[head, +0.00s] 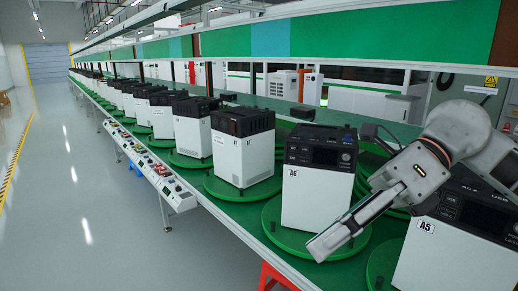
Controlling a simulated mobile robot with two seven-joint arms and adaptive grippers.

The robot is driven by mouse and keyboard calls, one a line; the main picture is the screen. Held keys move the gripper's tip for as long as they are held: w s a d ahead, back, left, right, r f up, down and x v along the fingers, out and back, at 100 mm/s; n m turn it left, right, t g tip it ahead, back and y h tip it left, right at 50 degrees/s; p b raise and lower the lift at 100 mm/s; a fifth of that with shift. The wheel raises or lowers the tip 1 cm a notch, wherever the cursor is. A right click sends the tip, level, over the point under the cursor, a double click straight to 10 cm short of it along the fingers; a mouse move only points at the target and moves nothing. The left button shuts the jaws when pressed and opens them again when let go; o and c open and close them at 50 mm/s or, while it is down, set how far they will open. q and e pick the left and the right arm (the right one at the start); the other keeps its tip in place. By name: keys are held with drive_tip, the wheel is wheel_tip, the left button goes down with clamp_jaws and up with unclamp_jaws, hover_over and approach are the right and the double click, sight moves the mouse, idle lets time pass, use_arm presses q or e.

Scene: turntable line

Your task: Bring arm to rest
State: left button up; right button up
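My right arm comes in from the right in the head view. Its gripper (325,240) points down and to the left, in front of the lower right part of the white and black unit A6 (305,195). The gripper is seen nearly edge-on, so I cannot tell whether its fingers are open or shut. I see nothing held in it, and I cannot tell whether it touches the unit. My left gripper is not in view.
Unit A6 stands upright on a green turntable (285,238). Unit A5 (440,262) stands at the lower right, partly behind my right arm. Several more units line the green conveyor (225,203) into the distance. A control panel (165,180) runs alongside. The left floor (75,190) is clear.

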drive_tip(key=w+a+m+g+y, duration=0.1)
drive_tip(key=a+m+g+y, duration=0.15)
drive_tip(key=a+y, duration=0.45)
drive_tip(key=w+f+m+t+y, duration=0.2)
drive_tip(key=w+m+t+y, duration=0.3)
drive_tip(key=m+t, duration=0.3)
drive_tip(key=w+d+f+m+t+h, duration=0.45)
drive_tip(key=f+m+t, duration=0.4)
drive_tip(key=m, duration=0.25)
drive_tip(key=w+d+f+m+t+h, duration=0.4)
drive_tip(key=f+m+t, duration=0.3)
drive_tip(key=f+m, duration=0.35)
drive_tip(key=s+d+f+m+g+h, duration=0.15)
drive_tip(key=f+m+h, duration=0.25)
drive_tip(key=f, duration=0.4)
drive_tip(key=s+d+f+m+t+h, duration=0.1)
drive_tip(key=s+d+f+m+h, duration=0.2)
drive_tip(key=f, duration=0.4)
drive_tip(key=s+d+f+m+g+h, duration=0.2)
drive_tip(key=s+f, duration=0.4)
drive_tip(key=f, duration=0.3)
drive_tip(key=s+d+f+m+g+h, duration=0.2)
drive_tip(key=s+f+m+g, duration=0.1)
drive_tip(key=s+f, duration=0.4)
wheel_tip(320, 180, down, 2)
drive_tip(key=shift+d+f+g+h, duration=0.25)
drive_tip(key=shift+d+g+h, duration=0.1)
drive_tip(key=shift+g, duration=0.2)
